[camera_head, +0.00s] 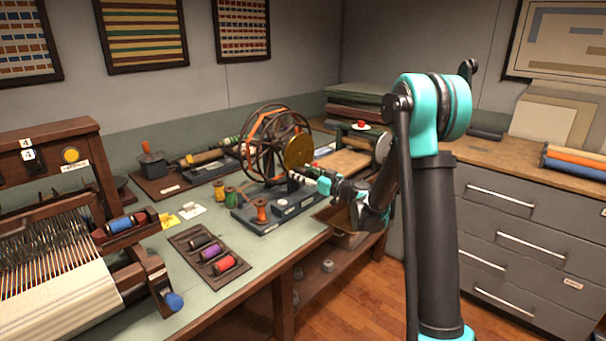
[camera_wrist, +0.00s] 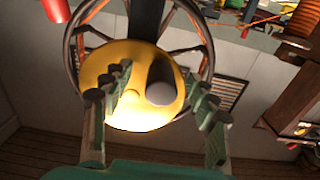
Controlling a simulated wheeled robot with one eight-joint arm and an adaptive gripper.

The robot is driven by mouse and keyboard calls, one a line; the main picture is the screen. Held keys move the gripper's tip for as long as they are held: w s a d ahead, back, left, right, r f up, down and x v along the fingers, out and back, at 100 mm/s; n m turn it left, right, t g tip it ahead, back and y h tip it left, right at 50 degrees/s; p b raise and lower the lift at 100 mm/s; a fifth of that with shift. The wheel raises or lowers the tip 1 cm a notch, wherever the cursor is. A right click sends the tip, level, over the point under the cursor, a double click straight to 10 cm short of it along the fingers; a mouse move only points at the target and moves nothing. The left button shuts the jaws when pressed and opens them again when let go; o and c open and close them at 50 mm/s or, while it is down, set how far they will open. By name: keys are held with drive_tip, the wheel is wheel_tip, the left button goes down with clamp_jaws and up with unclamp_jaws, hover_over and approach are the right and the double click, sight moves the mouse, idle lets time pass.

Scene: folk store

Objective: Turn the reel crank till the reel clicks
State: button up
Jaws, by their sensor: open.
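The reel (camera_head: 272,140) is a spoked wheel with orange and dark parts, standing on a dark base on the workbench. A round brass disc (camera_head: 299,151) is on its near right side; it fills the middle of the wrist view (camera_wrist: 110,98). A dark grey round knob or shaft end (camera_wrist: 161,80) sticks out from the disc there. My gripper (camera_head: 321,177) is just right of the disc. In the wrist view my open gripper (camera_wrist: 159,84) has its fingers on both sides of the grey knob. I cannot tell whether they touch anything. The crank arm is not clearly visible.
A loom (camera_head: 50,250) stands at the left. A tray of thread spools (camera_head: 208,253) lies on the bench in front of the reel, and several spools stand beside its base. A grey drawer cabinet (camera_head: 530,235) is at the right. A red cylinder (camera_wrist: 55,10) is at the wrist view's upper left.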

drive_tip(key=shift+d, duration=0.1)
drive_tip(key=v, duration=0.9)
idle(0.8)
drive_tip(key=s+d+f+m+g+h, duration=0.2)
drive_tip(key=s+d+f+h, duration=0.15)
drive_tip(key=s, duration=0.55)
drive_tip(key=s+d+f+m+g+h, duration=0.25)
drive_tip(key=s+f, duration=0.25)
drive_tip(key=s, duration=0.3)
drive_tip(key=s+d+f+m+g+h, duration=0.1)
drive_tip(key=s+d+f+m+h, duration=0.2)
drive_tip(key=s+d, duration=0.4)
drive_tip(key=s+d+f+m+g+h, duration=0.1)
drive_tip(key=s+d+f+m+h, duration=0.2)
drive_tip(key=s+d, duration=0.5)
drive_tip(key=shift+s+f+h, duration=0.5)
drive_tip(key=shift+s+h, duration=0.1)
drive_tip(key=shift+h, duration=0.5)
